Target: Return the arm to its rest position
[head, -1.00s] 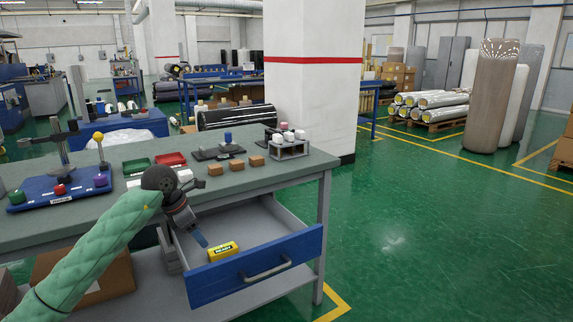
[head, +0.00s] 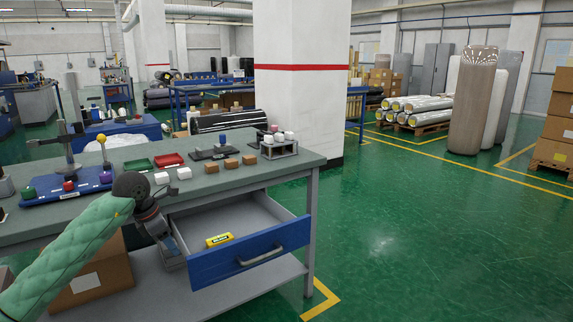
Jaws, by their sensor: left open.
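My left arm (head: 70,255), in a green quilted sleeve, comes in from the lower left of the head view. Its dark wrist bends down at the table's front edge. My left gripper (head: 174,250) points down at the left side of the open drawer (head: 245,258). It is open and I see nothing held in it; its fingertips are small and partly hard to make out. A yellow block with a black label (head: 219,240) lies in the drawer, to the right of the gripper and apart from it. My right gripper is not in view.
The grey-green workbench (head: 225,184) holds a blue fixture board (head: 66,188), a green tray (head: 137,165), a red tray (head: 168,160), white and brown blocks and a small rack (head: 279,149). A cardboard box (head: 95,280) stands below. The green floor at right is clear.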

